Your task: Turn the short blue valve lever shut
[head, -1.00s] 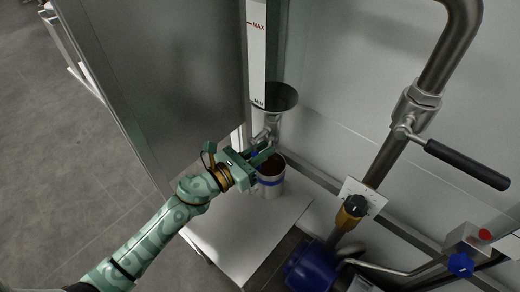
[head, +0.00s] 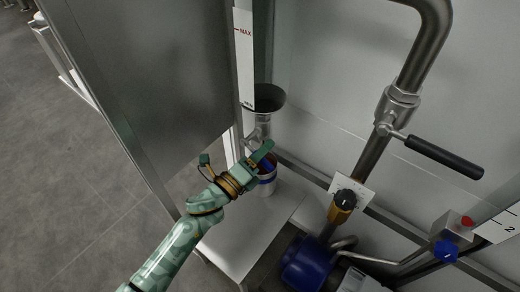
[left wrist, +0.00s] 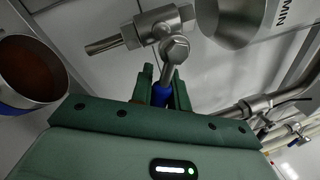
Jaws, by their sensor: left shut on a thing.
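The steel valve (head: 256,134) sits under the funnel at the sight column; its body also shows at the top of the left wrist view (left wrist: 150,28). Its short blue lever (left wrist: 162,95) runs from a round steel pivot down between my left gripper's fingers (left wrist: 163,82). My left gripper (head: 262,156) is shut on the lever, and its fingers hide much of the blue grip. In the head view only a bit of blue shows by the fingers. My right gripper is in neither view.
A steel cup with a blue band and brown contents (left wrist: 28,80) stands close below the gripper on a white table (head: 245,235). A funnel (head: 267,98) is above. At right are a pipe lever with black handle (head: 445,158) and a blue pump (head: 304,264).

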